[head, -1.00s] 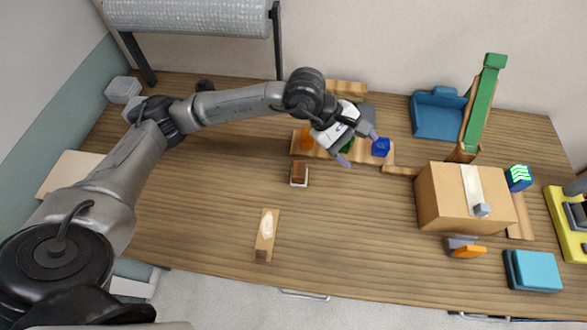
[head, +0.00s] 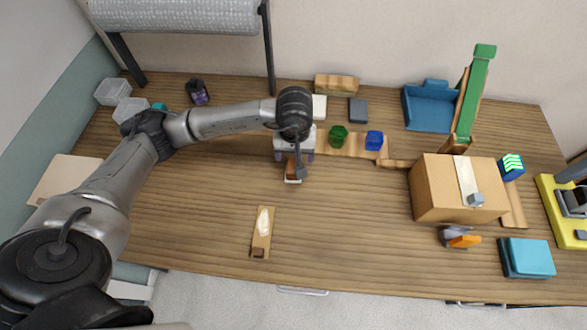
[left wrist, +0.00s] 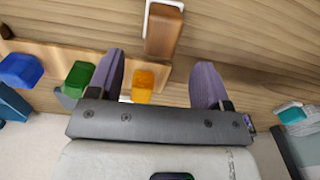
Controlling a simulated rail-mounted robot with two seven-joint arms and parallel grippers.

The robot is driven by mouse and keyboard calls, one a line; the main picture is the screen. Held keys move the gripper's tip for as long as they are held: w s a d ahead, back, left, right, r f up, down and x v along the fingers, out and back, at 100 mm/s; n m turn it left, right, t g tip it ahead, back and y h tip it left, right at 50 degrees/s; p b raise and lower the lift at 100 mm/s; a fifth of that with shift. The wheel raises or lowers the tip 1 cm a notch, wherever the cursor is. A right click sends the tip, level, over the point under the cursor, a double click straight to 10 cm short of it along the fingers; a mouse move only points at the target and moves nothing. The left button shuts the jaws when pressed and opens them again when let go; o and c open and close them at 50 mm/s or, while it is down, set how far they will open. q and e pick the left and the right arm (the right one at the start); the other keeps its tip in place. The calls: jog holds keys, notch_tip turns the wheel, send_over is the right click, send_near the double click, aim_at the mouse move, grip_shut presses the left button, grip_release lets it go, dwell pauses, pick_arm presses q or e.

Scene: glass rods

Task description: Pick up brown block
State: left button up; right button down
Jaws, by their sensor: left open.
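The brown block (head: 291,170) stands in a small white holder (head: 292,180) near the middle of the table. It also shows at the top of the left wrist view (left wrist: 163,30), beyond the fingertips. My left gripper (head: 293,157) is open above and just behind the block, and partly covers it in the head view. In the left wrist view, its two purple fingers (left wrist: 160,72) are spread apart with no block gripped between them. My right gripper is not in view.
A wooden strip (head: 355,151) behind the block carries green (head: 338,136) and blue (head: 374,141) blocks; an orange block (left wrist: 143,84) shows near my fingers. A cardboard box (head: 445,195) stands to the right. A tan board (head: 263,226) lies in front; table around it is clear.

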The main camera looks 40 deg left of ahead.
aim_at(293, 165)
pick_arm(q)
jog(key=shift+s+a+f, duration=0.1)
jog(key=shift+f, duration=3.9)
jog(key=shift+c, duration=0.3)
jog(key=c, duration=1)
jog(key=shift+c, duration=0.2)
jog(key=shift+r, duration=0.1)
jog(key=shift+r, duration=0.5)
jog(key=r, duration=0.2)
jog(key=d+r, duration=0.1)
jog(key=shift+d+r, duration=0.15)
jog(key=shift+r, duration=0.25)
jog(key=d+r, duration=0.6)
jog(key=d, duration=0.4)
jog(key=shift+d, duration=0.25)
